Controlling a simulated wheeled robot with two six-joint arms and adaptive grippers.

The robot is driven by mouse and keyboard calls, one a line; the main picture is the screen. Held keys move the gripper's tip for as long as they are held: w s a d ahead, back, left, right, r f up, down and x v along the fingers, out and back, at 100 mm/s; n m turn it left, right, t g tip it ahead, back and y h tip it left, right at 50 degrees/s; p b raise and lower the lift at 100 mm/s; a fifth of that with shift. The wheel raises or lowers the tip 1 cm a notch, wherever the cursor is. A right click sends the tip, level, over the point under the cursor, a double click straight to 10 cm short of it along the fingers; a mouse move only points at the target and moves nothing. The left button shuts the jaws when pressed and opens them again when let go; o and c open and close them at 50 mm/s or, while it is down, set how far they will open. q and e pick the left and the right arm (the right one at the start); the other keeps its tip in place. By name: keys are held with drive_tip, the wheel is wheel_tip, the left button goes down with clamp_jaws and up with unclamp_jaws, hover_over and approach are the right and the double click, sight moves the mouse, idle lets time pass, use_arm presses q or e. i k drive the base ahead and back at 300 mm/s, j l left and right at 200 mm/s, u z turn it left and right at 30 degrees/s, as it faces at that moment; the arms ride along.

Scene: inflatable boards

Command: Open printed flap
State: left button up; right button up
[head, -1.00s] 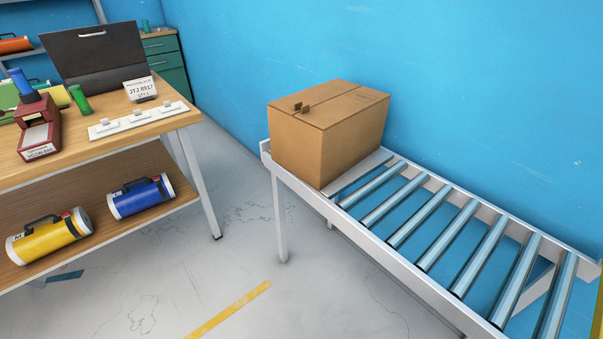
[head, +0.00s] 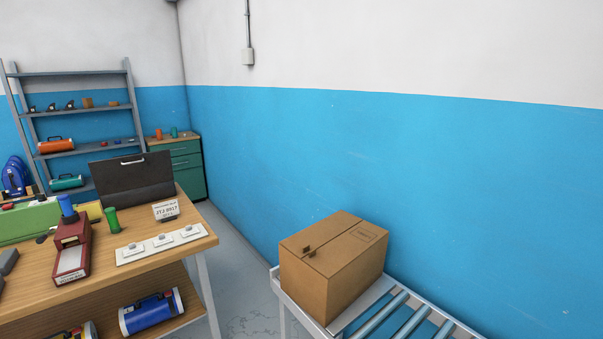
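Two small brown tabs (head: 308,252) stick up on the top near the seam's left end. The right top flap (head: 352,238) bears faint dark printing near its right edge, too small to read. Neither of my grippers is in view.
The roller conveyor (head: 398,312) runs off to the lower right along the blue wall. A wooden workbench (head: 150,237) with a red device (head: 74,246) and a white switch strip (head: 161,244) stands at left. A floor gap separates bench and conveyor. Grey shelves (head: 75,73) stand behind.

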sight(330, 258)
drive_tip(key=i+j+z, duration=0.25)
drive_tip(key=j, duration=0.4)
drive_tip(key=i+j+z, duration=0.1)
drive_tip(key=i+j, duration=0.2)
drive_tip(key=i+j+z, duration=0.15)
drive_tip(key=j, duration=0.3)
drive_tip(key=i+j+z, duration=0.1)
drive_tip(key=j, duration=0.25)
